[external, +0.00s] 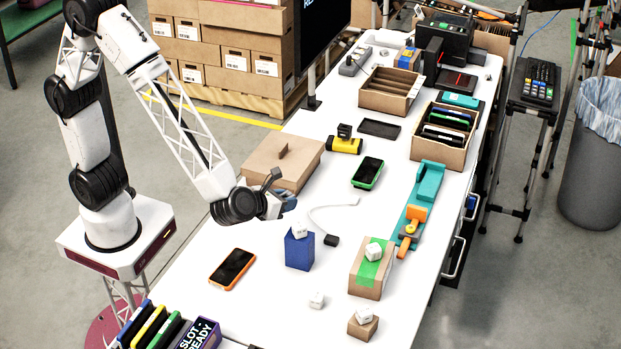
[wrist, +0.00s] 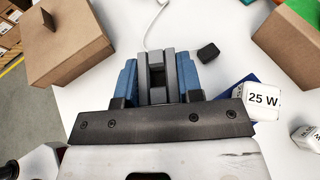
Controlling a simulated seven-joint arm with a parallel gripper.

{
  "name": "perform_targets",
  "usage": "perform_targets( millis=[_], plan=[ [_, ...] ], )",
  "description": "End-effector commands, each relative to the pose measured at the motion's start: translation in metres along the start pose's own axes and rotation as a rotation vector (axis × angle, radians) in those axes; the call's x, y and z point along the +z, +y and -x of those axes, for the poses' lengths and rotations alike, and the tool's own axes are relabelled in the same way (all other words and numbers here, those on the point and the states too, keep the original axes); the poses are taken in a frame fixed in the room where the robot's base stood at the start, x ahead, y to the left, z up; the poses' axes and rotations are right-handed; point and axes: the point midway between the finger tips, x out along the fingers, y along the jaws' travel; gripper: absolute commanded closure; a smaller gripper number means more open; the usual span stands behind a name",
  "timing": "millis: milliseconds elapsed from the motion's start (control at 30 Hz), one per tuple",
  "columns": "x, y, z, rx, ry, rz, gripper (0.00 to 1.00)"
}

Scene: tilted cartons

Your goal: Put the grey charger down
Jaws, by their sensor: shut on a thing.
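My gripper (external: 281,201) is above the left part of the white table, between the lidded cardboard box and the blue box. In the wrist view my gripper (wrist: 157,60) has its blue and grey fingers close together, shut on a small dark grey piece (wrist: 157,76). It appears to be the grey charger; most of it is hidden by the fingers. White cubes stand elsewhere: one (external: 300,231) on the blue box (external: 299,253), labelled "25 W" in the wrist view (wrist: 263,99), one (external: 374,251) on a green-taped carton (external: 367,281), one (external: 363,314) on a small carton, one (external: 316,299) on the table.
A lidded cardboard box (external: 270,168) is behind my gripper. An orange-edged phone (external: 232,269) and a green-edged phone (external: 368,173) lie flat. The table (external: 270,310) is clear around the orange-edged phone.

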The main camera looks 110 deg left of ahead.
Motion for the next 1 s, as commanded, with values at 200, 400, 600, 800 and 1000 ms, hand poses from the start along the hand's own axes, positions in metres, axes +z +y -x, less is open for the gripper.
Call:
perform_targets(
  millis=[200, 400, 600, 800, 1000],
  plan=[
    [-0.030, -0.004, 0.040, -0.057, 0.000, -0.025, 0.90],
    [-0.057, -0.004, 0.073, -0.108, 0.000, -0.047, 0.90],
    [-0.082, -0.001, 0.106, -0.158, -0.001, -0.068, 0.90],
    [-0.106, 0.005, 0.137, -0.208, -0.003, -0.089, 0.90],
    [-0.129, 0.014, 0.165, -0.256, -0.005, -0.110, 0.90]
  ],
)
